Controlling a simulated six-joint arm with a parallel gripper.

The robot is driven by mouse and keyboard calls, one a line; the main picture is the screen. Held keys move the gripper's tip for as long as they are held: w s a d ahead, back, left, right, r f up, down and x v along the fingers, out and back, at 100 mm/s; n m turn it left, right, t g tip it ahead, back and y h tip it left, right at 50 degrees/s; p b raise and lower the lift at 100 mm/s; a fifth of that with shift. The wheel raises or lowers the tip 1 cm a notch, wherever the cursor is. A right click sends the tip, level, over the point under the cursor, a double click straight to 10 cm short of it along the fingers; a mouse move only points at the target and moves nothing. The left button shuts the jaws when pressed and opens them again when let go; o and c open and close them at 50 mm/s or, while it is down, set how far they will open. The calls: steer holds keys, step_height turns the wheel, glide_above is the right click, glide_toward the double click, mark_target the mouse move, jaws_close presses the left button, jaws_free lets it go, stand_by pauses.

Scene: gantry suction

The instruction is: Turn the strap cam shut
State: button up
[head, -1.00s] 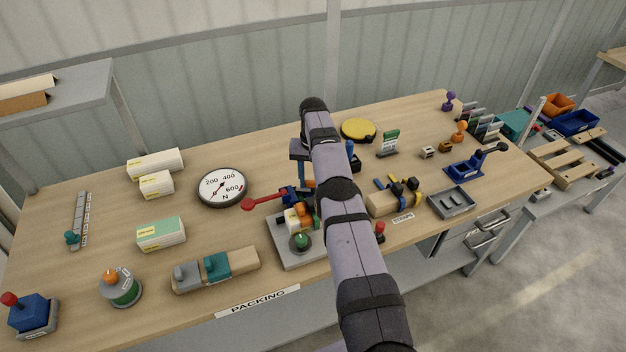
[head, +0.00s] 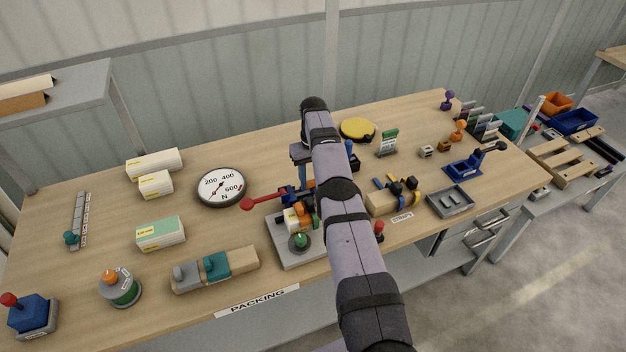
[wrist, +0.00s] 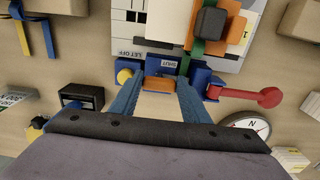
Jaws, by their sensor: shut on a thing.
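The strap fixture is a grey plate (head: 287,254) at the bench's front middle, partly behind my arm. In the wrist view a green strap (wrist: 197,47) runs over a white box (wrist: 167,20) beside an orange and a dark block. At its near edge are the labels SHUT and LET OFF, blue parts and an orange tab (wrist: 160,84), which I take for the strap cam. A red lever with a ball end (wrist: 255,95) points right there. My gripper (wrist: 160,88) has its two blue fingers either side of the tab, shut on it. The head view mostly hides the fingers.
A clamp block (head: 215,270) lies front left.

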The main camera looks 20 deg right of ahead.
stand_by(0.4)
steer(key=o, duration=1)
steer(key=shift+o, duration=0.2)
steer(key=shift+r, duration=0.1)
steer(key=shift+r+p, duration=2.2)
steer(key=shift+r, duration=1.45)
steer(key=shift+a+r, duration=0.25)
steer(key=shift+r, duration=0.05)
steer(key=s+a+r+b, duration=0.1)
steer(key=s+a+r, duration=0.3)
steer(key=s+a, duration=0.15)
steer(key=s+a+r, duration=0.4)
steer(key=s, duration=0.3)
steer(key=s+a+f, duration=0.2)
steer(key=s, duration=1)
steer(key=s+a+f, duration=0.1)
steer(key=s+a, duration=0.1)
steer(key=s, duration=1)
steer(key=shift+a+f+b, duration=0.25)
steer(key=shift+f+b, duration=0.1)
steer(key=shift+b, duration=0.05)
